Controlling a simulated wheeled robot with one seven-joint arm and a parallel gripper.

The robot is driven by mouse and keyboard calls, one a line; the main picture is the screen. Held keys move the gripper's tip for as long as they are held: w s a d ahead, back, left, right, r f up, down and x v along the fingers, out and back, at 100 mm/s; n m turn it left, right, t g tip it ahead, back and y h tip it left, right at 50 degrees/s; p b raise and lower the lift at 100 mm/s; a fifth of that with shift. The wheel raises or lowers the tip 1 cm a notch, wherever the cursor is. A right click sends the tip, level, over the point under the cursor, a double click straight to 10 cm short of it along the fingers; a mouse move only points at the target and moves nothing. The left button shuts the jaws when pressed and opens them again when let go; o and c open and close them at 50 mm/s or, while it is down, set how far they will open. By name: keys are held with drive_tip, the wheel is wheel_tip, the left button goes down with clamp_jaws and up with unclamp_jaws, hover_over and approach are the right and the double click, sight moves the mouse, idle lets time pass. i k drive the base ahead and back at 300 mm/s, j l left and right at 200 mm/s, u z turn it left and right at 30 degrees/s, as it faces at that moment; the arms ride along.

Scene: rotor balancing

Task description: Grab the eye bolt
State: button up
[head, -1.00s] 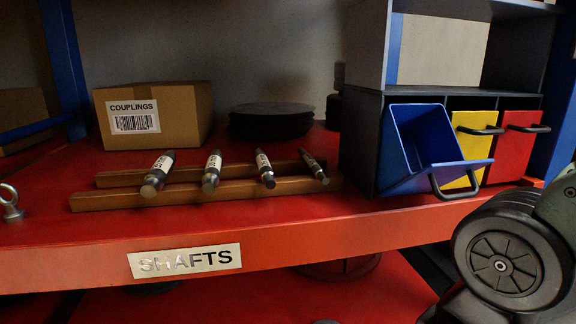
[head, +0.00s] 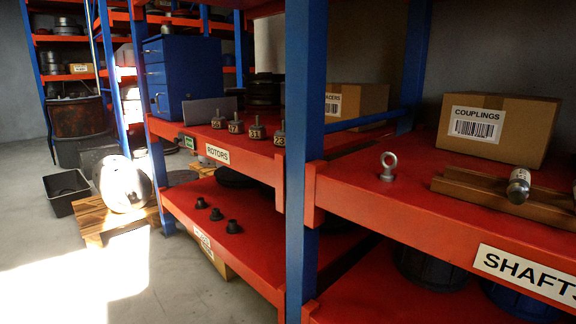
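The eye bolt (head: 388,167) is a small silvery metal ring on a short flanged base. It stands upright on the red shelf (head: 400,205), near the shelf's left end by the blue upright. It is left of the wooden rack that holds a shaft. Nothing covers it. My gripper is not in view.
The blue upright (head: 306,150) stands left of the eye bolt. The wooden rack (head: 460,185) with a shaft (head: 518,186) and the COUPLINGS box (head: 500,125) are to its right. Labelled rotors (head: 256,130) stand on the left shelf. Open floor (head: 170,285) lies at left.

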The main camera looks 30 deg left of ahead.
sight(387, 176)
drive_tip(key=u, duration=0.8)
